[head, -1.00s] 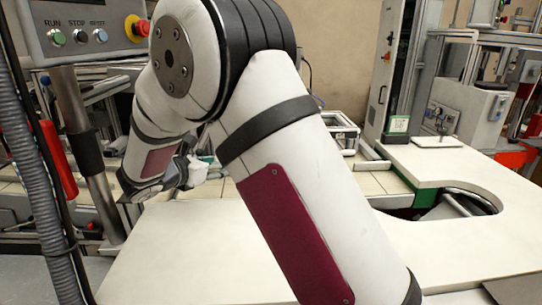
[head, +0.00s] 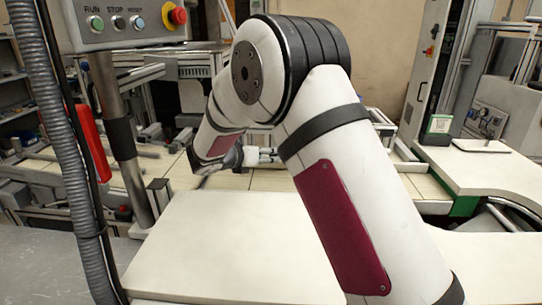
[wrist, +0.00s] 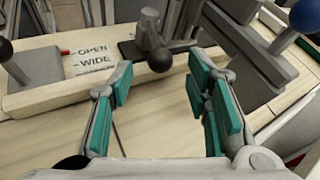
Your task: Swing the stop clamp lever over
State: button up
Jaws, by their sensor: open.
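In the wrist view my gripper (wrist: 160,84) is open, its teal-padded fingers spread wide with nothing between them. A black ball knob (wrist: 159,60) on a grey lever and dark base sits beyond the fingertips, in line with the gap. A second black knob (wrist: 5,48) tops a grey lever at the left edge. A blue knob (wrist: 306,15) shows on a grey part at the upper right. The frames do not tell which is the stop clamp lever.
A pale plate lettered OPEN and WIDE (wrist: 93,60) lies between the two black knobs. A control box (head: 120,22) with a red button hangs at upper left. A white worktop (head: 215,235) is clear near my arm. A cut-out white table (head: 490,170) stands at right.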

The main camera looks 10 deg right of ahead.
aim_at(271, 155)
jog(key=shift+x, duration=1.7)
grip_shut()
